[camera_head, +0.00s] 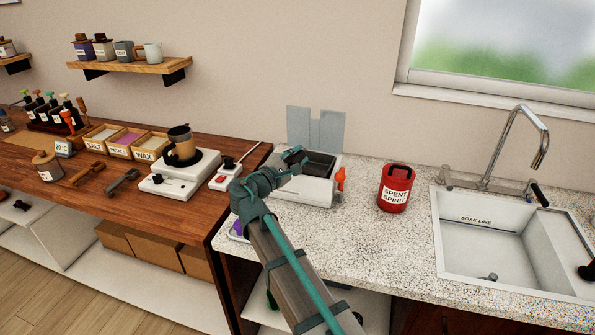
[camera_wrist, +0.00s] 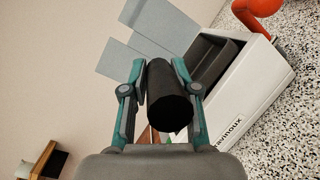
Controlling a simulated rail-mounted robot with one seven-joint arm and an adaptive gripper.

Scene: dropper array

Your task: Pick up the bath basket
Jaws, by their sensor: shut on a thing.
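A white bath unit (camera_head: 318,190) stands on the speckled counter, with a dark rectangular top opening (camera_head: 320,163). In the wrist view the white bath (camera_wrist: 240,95) is at the right, with a dark grey tray-like inside that may be the basket (camera_wrist: 212,58). My gripper (camera_head: 297,156) is over the left side of the bath. In the wrist view my gripper (camera_wrist: 163,76) is shut on a black cylindrical handle (camera_wrist: 170,98), seen nearly end-on. The handle hides its join to the basket. I cannot tell whether the basket is raised or seated.
Two grey panels (camera_head: 316,128) stand behind the bath. An orange-red knob (camera_head: 340,180) is at its right side. A red SPENT SPIRIT can (camera_head: 396,188) and a sink (camera_head: 505,245) are further right. A white hotplate with a mug (camera_head: 179,181) is left, on wood.

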